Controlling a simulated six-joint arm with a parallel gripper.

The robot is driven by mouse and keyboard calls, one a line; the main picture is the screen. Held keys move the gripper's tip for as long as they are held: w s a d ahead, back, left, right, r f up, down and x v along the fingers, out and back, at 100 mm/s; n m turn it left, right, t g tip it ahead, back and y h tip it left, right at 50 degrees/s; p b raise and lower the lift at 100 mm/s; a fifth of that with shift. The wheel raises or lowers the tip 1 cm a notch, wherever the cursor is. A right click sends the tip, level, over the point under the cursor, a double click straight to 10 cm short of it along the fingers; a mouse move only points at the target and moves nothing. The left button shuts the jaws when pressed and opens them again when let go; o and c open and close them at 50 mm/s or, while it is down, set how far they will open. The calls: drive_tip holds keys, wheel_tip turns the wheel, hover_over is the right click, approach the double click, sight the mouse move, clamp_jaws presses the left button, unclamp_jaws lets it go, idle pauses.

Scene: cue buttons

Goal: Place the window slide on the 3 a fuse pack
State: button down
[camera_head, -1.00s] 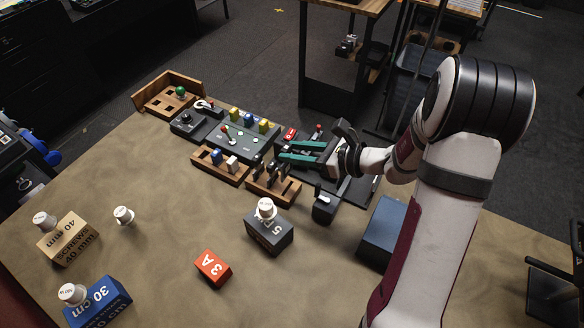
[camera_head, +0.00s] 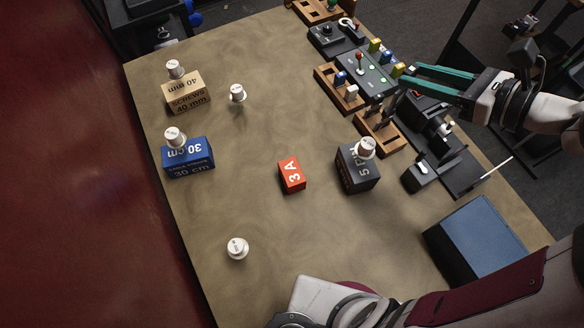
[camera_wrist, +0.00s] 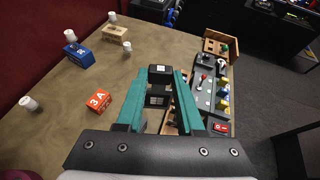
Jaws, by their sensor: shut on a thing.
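My gripper (camera_wrist: 163,80) is shut on a black slide (camera_wrist: 158,74) with a small pale window-like mark, held between the teal fingertips. In the head view my gripper (camera_head: 408,75) is above the back-right panel, and the held slide is hard to make out there. The orange-red 3 A fuse pack (camera_head: 291,175) lies in the middle of the table, well apart from the gripper, its top bare. It also shows in the wrist view (camera_wrist: 98,101), left of the fingers.
A dark 5-pin box (camera_head: 358,170) with a white cap stands right of the fuse pack. A blue 30 cm box (camera_head: 188,160) and a tan screws box (camera_head: 186,95) stand left. Wooden racks (camera_head: 376,138) and a button panel (camera_head: 368,75) line the back right. Loose white caps stand on open table.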

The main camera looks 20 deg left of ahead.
drive_tip(key=s+a+n+g+y, duration=0.2)
drive_tip(key=s+a+n+g, duration=0.4)
drive_tip(key=s, duration=0.4)
drive_tip(key=a+f, duration=0.5)
drive_tip(key=f, duration=0.3)
drive_tip(key=a+f, duration=0.5)
drive_tip(key=f, duration=0.2)
drive_tip(key=shift+a+f+g, duration=0.25)
drive_tip(key=shift+f+g, duration=0.15)
drive_tip(key=shift+s, duration=0.1)
drive_tip(key=c, duration=0.5)
unclamp_jaws()
drive_tip(key=shift+f, duration=0.1)
drive_tip(key=shift+c, duration=0.2)
